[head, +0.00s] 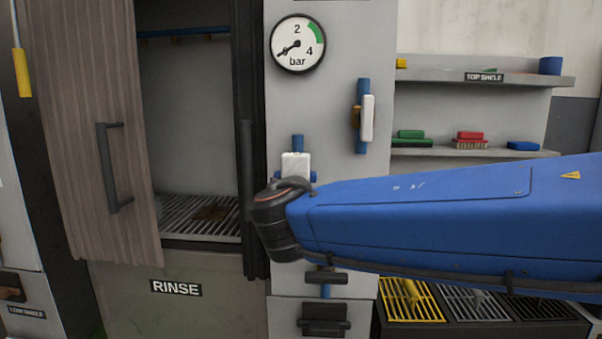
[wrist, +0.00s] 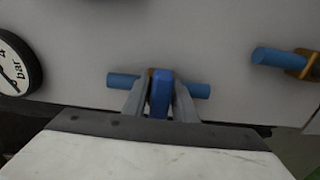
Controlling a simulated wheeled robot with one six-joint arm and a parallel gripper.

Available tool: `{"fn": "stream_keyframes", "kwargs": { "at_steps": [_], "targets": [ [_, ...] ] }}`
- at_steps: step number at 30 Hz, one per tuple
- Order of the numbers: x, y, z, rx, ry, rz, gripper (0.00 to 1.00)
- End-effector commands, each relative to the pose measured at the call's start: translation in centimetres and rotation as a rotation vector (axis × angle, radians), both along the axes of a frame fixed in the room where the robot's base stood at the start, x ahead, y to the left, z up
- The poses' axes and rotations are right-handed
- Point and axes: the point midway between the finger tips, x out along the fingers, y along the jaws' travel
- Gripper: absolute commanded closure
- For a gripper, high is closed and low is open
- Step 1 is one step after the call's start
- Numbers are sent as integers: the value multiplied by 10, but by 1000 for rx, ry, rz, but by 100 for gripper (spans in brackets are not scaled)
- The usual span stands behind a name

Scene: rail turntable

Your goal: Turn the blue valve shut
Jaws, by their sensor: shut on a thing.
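The blue valve's blue handle (wrist: 161,92) is between the two grey fingers of my gripper (wrist: 160,100) in the wrist view, and they are shut on it. The handle lies across its blue pipe (wrist: 122,81), roughly at a right angle. A bit of brass valve body shows behind it. In the head view, my white gripper (head: 295,165) covers most of this valve. Blue handle ends (head: 313,177) show on both sides of it, and the blue pipe (head: 298,142) shows above.
A second valve with a white handle (head: 367,118) along its blue pipe is up and right. A pressure gauge (head: 298,44) above has its needle at the low end. A black lever (head: 326,277) is below. The rinse cabinet's wooden door (head: 95,130) stands open at left; shelves (head: 480,77) are right.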

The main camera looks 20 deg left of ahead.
Motion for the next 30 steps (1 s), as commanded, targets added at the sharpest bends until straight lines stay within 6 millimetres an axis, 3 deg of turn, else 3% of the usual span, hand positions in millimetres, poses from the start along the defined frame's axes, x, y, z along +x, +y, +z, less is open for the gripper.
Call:
{"fn": "stream_keyframes", "kwargs": {
  "at_steps": [9,10,11,23,30],
  "targets": [
    [0,0,-2,-2,3,0,97],
    [0,0,-2,-2,3,0,70],
    [0,0,-2,-2,3,0,64],
    [-5,-1,0,-1,1,0,64],
    [-40,-8,0,0,1,4,64]
  ]
}}
